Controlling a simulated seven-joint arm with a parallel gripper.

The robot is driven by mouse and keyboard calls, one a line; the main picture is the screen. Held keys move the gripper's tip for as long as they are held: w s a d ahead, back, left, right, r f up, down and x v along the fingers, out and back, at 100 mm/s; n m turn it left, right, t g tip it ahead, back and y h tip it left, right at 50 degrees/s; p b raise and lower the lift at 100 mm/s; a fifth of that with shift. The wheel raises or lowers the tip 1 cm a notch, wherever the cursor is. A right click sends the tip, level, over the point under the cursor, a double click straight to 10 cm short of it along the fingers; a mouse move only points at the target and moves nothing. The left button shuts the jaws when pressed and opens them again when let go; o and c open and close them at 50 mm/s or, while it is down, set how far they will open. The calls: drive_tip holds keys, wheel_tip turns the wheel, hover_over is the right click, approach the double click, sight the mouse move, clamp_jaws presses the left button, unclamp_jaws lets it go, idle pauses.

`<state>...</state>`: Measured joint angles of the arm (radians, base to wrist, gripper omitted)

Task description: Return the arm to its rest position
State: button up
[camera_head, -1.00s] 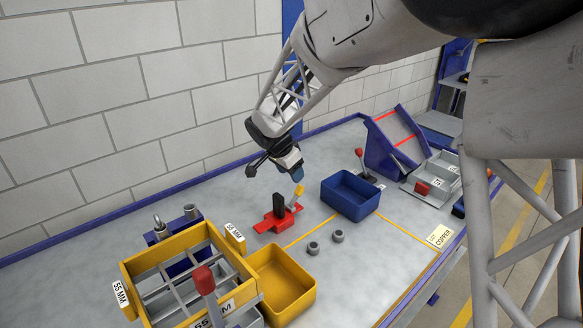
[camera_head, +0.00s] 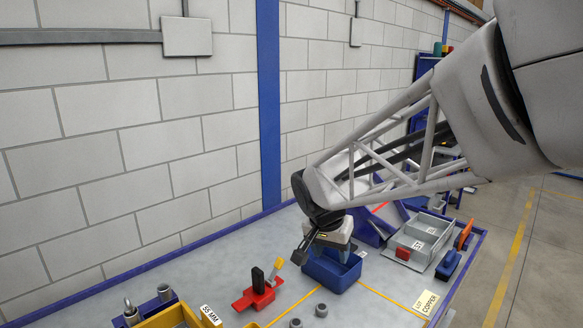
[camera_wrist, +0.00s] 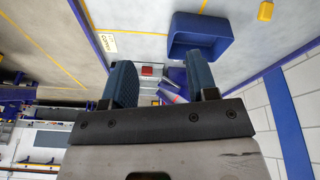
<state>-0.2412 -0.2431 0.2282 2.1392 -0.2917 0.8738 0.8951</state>
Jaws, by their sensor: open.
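My arm reaches in from the right in the head view, over the bench. My gripper (camera_wrist: 160,84) is open in the wrist view, with its two blue pads apart and nothing between them. The blue bin also shows in the wrist view (camera_wrist: 200,50), beyond the fingers; no contact can be made out.
A red fixture (camera_head: 253,297) with a black post and yellow handle stands left of the bin. Grey rings (camera_head: 320,310) lie in front. A yellow crate (camera_head: 170,318) is at lower left. A grey tray (camera_head: 416,240) and a COPPER label (camera_head: 427,302) are right. The wall is behind.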

drive_tip(key=s+d+n+y, duration=0.1)
drive_tip(key=s+d, duration=0.4)
drive_tip(key=s, duration=0.7)
drive_tip(key=s+d+n+y, duration=0.1)
drive_tip(key=s+d+n, duration=0.3)
drive_tip(key=s, duration=0.8)
drive_tip(key=shift+s+d+r, duration=0.25)
drive_tip(key=shift+s+d, duration=0.05)
drive_tip(key=shift+d, duration=0.05)
